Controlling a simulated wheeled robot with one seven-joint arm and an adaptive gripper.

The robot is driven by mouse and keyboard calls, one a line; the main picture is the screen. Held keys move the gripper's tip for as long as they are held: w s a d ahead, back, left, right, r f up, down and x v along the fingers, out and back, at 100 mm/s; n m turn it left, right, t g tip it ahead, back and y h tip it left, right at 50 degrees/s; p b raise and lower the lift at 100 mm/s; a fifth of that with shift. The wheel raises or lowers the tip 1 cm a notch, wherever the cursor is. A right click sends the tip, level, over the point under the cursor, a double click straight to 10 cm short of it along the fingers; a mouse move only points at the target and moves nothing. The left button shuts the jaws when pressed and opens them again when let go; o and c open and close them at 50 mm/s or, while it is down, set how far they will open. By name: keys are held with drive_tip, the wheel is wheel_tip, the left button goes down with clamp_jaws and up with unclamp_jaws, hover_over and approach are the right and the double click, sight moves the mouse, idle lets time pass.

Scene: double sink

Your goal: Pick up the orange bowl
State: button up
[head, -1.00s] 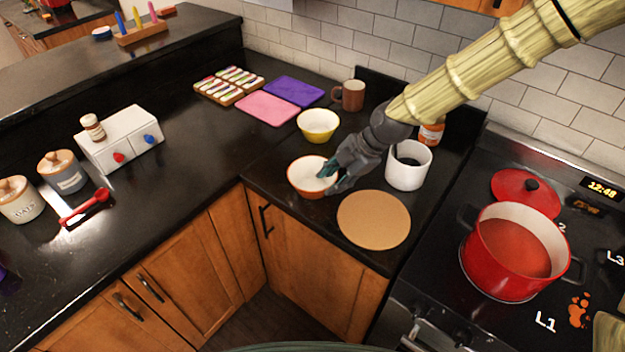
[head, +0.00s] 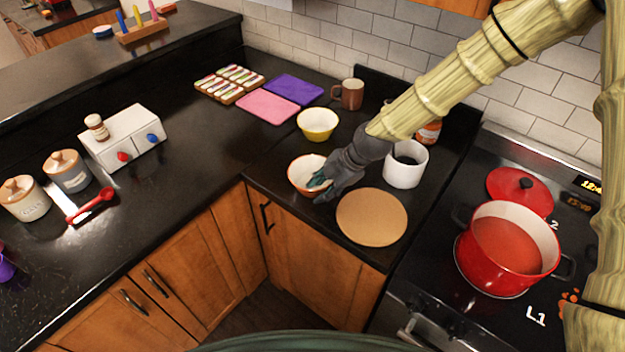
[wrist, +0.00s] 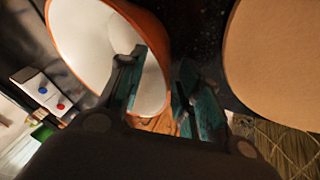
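The orange bowl (head: 296,184), orange outside and white inside, sits on the black counter left of the round tan board (head: 372,217). My gripper (head: 319,182) is at the bowl's right side and hides part of that side in the head view. In the wrist view the bowl (wrist: 85,45) fills the upper left. My gripper (wrist: 160,68) has its fingers apart there, one over the white inside and the other outside the rim. I cannot tell whether either finger touches the bowl.
A yellow bowl (head: 318,123) stands behind the orange one. A white canister (head: 405,168) and brown mug (head: 349,94) stand near my arm. A red pot (head: 507,255) is on the stove at right.

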clamp_jaws()
drive_tip(key=shift+r, duration=0.1)
